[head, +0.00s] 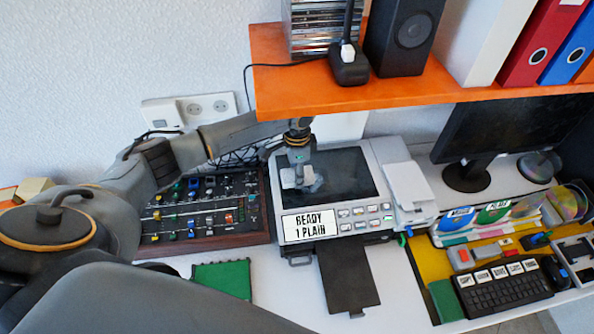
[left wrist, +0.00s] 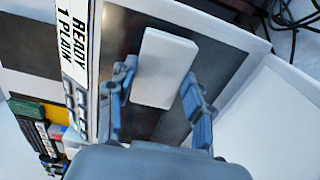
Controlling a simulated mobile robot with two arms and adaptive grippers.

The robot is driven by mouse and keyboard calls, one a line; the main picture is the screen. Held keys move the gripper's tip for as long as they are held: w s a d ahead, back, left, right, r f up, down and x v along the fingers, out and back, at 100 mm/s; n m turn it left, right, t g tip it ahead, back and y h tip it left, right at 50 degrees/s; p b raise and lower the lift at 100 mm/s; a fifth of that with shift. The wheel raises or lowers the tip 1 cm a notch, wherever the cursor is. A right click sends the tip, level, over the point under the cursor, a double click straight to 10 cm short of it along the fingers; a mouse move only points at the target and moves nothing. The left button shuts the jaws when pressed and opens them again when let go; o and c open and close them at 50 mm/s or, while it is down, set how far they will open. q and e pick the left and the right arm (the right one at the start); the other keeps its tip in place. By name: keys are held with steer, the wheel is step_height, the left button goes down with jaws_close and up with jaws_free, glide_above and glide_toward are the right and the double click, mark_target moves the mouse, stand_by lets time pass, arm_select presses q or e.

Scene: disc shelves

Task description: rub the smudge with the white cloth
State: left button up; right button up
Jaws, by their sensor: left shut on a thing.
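My left gripper (head: 298,172) reaches down from above onto the dark glass plate (head: 350,168) of the grey printing machine. It is shut on the white cloth (head: 290,179), which looks like a folded pad. In the left wrist view the white cloth (left wrist: 164,68) sits between the two blue-grey fingers, over the dark plate (left wrist: 215,70). A pale grey smudge (head: 318,183) shows on the plate just right of the cloth; part of it may be hidden beneath the cloth. I cannot tell whether the cloth presses on the glass. My right gripper is not in view.
An orange shelf (head: 400,92) overhangs the machine's back. A mixer panel (head: 205,207) with knobs stands left of the machine. A white tray (head: 408,184) and a monitor (head: 510,122) are on the right. A black flap (head: 345,275) sticks out in front.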

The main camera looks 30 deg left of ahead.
mark_target(313, 174)
arm_select(q)
steer(key=shift+f+b, duration=0.45)
steer(key=shift+f, duration=0.55)
steer(key=shift+d, duration=0.1)
stand_by(0.3)
steer(key=shift+w+d+r, duration=0.1)
steer(key=shift+w+d, duration=1.2)
steer(key=shift+d, duration=0.3)
steer(key=shift+w+d+b, duration=0.4)
steer(key=shift+w+d, duration=0.2)
steer(key=shift+d, duration=0.2)
steer(key=shift+w+d+b, duration=0.35)
steer(key=shift+w+d, duration=0.2)
steer(key=shift+d, duration=0.25)
steer(key=shift+p, duration=0.55)
steer(key=shift+s+a+p, duration=0.4)
steer(key=shift+a+p, duration=0.15)
steer(key=shift+p, duration=0.15)
steer(key=shift+s+a+p, duration=0.75)
steer(key=shift+a+p, duration=0.15)
steer(key=shift+s+a+f, duration=0.2)
steer(key=shift+a+f, duration=0.05)
steer(key=shift+a, duration=0.05)
